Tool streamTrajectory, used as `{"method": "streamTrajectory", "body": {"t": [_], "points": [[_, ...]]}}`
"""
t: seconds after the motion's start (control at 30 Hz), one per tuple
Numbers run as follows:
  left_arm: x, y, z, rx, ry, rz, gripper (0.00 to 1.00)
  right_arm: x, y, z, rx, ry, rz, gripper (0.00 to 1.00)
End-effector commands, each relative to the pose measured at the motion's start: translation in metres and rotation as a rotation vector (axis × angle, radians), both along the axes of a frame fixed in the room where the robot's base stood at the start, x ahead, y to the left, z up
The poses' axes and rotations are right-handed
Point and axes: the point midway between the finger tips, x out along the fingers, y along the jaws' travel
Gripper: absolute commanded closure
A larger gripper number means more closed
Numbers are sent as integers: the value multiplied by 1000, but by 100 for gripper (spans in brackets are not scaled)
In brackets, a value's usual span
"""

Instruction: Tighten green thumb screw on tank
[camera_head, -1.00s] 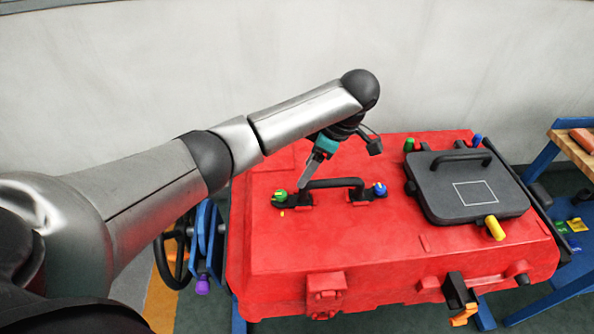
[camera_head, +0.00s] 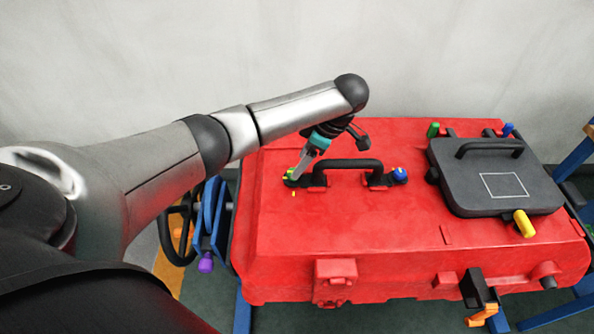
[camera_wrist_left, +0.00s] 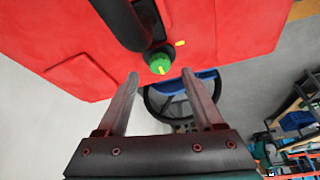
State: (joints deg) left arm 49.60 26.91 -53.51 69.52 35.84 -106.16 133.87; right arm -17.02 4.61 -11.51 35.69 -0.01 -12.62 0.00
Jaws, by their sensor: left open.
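The green thumb screw (camera_head: 287,174) sits at the left end of a black handle (camera_head: 347,164) on top of the red tank (camera_head: 340,240). My left gripper (camera_head: 296,177) comes down at a slant to the screw and partly covers it. The gripper holds nothing. Whether a finger touches the screw cannot be told. My right gripper is not in view.
A blue knob (camera_head: 400,174) is at the handle's right end. A black hatch (camera_head: 460,197) with a yellow knob (camera_head: 524,223) lies on the tank's right, with another green knob (camera_head: 433,130) behind it. A black handwheel (camera_head: 175,235) stands left of the tank.

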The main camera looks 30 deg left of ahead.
Motion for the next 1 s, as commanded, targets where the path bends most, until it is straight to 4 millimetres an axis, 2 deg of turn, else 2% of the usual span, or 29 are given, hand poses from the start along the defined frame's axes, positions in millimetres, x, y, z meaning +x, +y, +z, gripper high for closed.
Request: {"method": "streamTrajectory", "body": {"t": [0.03,0.2,0.6,1.0], "points": [[-1,5,-10,2,1,2,31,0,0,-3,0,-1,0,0],[-3,11,-27,0,1,1,31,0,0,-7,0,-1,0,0],[-4,13,-32,0,0,0,31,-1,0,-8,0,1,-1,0],[-4,13,-32,0,0,0,76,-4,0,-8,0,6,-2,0]]}}
